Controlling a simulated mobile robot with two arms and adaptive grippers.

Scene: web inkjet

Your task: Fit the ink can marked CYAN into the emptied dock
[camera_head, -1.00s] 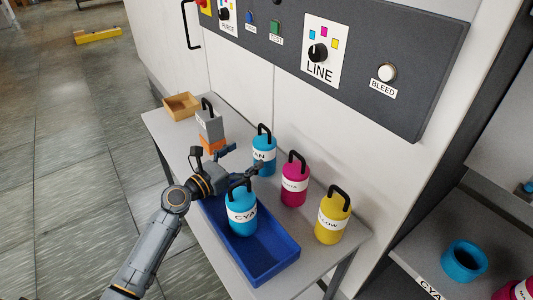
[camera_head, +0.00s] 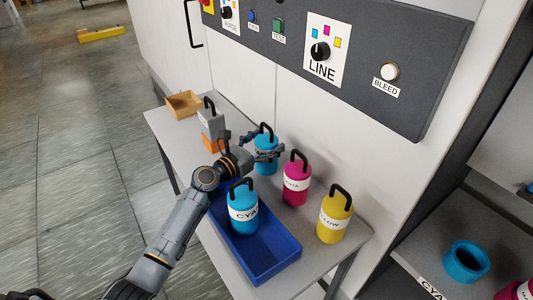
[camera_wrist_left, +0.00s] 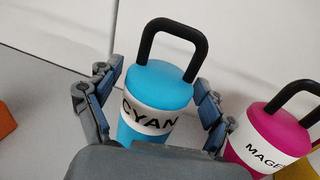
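A cyan can (camera_head: 267,158) with a black handle stands upright at the back of the table. My left gripper (camera_head: 262,143) is at this can, its fingers spread on either side. In the left wrist view the can (camera_wrist_left: 160,82) reads CYAN and sits between the open fingers (camera_wrist_left: 157,95), with no clear grip on it. A second cyan can (camera_head: 243,208), its label partly readable as CYA, stands in the blue tray (camera_head: 275,262). An empty cyan ring dock (camera_head: 466,261) sits on the right shelf behind a partly visible CYA label. My right gripper is not in view.
A magenta can (camera_head: 297,182) stands close right of the gripped-around can, and a yellow can (camera_head: 334,218) further right. A grey can (camera_head: 210,120), an orange block (camera_head: 212,142) and a wooden box (camera_head: 183,104) are at left. A control panel (camera_head: 350,60) overhangs behind.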

